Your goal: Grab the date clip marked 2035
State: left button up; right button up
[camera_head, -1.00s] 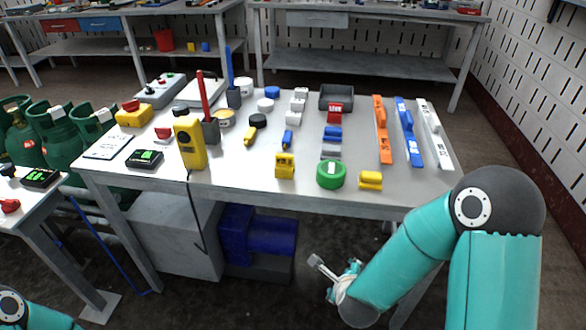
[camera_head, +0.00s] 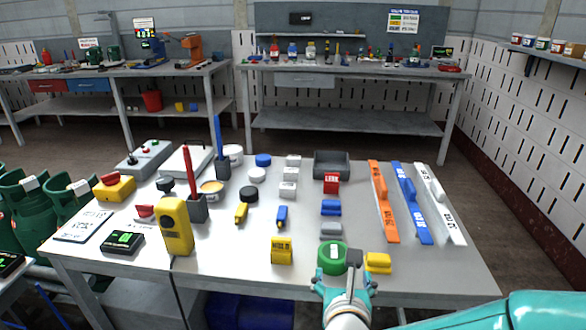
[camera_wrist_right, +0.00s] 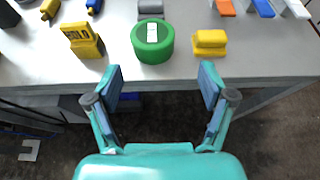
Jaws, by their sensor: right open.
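No marking that I can read as 2035 shows, so I cannot tell which piece is the date clip. Long orange (camera_head: 379,190), blue (camera_head: 411,200) and white (camera_head: 446,215) strips lie at the table's right, their lettering too small to read. Small white blocks (camera_head: 289,175), a red block (camera_head: 331,183) and a blue block (camera_head: 331,207) stand mid-table. My right gripper (camera_head: 344,280) is open and empty at the table's front edge. In the right wrist view its fingers (camera_wrist_right: 161,80) are spread in front of a green roll (camera_wrist_right: 153,44). My left gripper is out of view.
A yellow block (camera_head: 377,262) is right of the green roll, and a yellow stand (camera_head: 282,250) is to its left. A yellow handheld device (camera_head: 177,226) and a dark tray (camera_head: 332,164) also stand on the table (camera_head: 465,275). Its right front corner is clear.

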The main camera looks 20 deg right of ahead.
aim_at(291, 174)
jog(key=i, duration=1.15)
jog(key=u, duration=0.1)
